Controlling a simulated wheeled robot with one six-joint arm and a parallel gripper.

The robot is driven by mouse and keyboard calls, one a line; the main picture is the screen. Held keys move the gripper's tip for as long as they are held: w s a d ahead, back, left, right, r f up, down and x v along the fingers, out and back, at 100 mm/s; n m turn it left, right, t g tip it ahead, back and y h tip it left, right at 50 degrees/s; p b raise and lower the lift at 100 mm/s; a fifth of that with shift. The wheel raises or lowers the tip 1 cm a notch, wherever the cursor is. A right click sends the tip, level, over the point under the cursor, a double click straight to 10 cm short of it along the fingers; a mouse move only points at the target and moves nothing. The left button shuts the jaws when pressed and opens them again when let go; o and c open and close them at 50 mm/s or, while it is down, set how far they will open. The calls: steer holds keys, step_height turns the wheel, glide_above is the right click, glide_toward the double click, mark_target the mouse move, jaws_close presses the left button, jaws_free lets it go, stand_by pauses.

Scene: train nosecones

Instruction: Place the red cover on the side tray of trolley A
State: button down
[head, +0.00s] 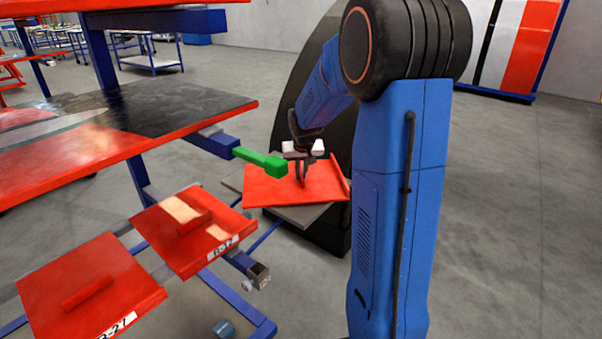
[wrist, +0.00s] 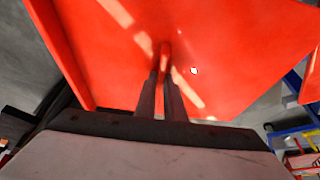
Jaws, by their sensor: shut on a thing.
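The red cover (head: 265,190) is a flat red panel with a raised edge at its right side. In the head view it is over a grey flat plate (head: 303,215); I cannot tell whether it touches it. My gripper (head: 301,175) points down at the cover's middle. In the wrist view the red cover (wrist: 235,60) fills most of the picture, and the fingers (wrist: 164,70) are shut on its small red handle. No label naming trolley A is readable.
A blue-framed trolley with a broad red and dark shelf (head: 150,110) stands at left. A green bar (head: 262,161) juts from it close to the cover. Two labelled red panels (head: 85,285) (head: 190,230) with handles lie lower left. Open floor is at right.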

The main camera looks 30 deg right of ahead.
steer(key=c, duration=1.8)
jaws_free()
steer(key=shift+f, duration=0.1)
steer(key=shift+c, duration=0.2)
steer(key=v, duration=1.2)
steer(key=shift+a, duration=0.1)
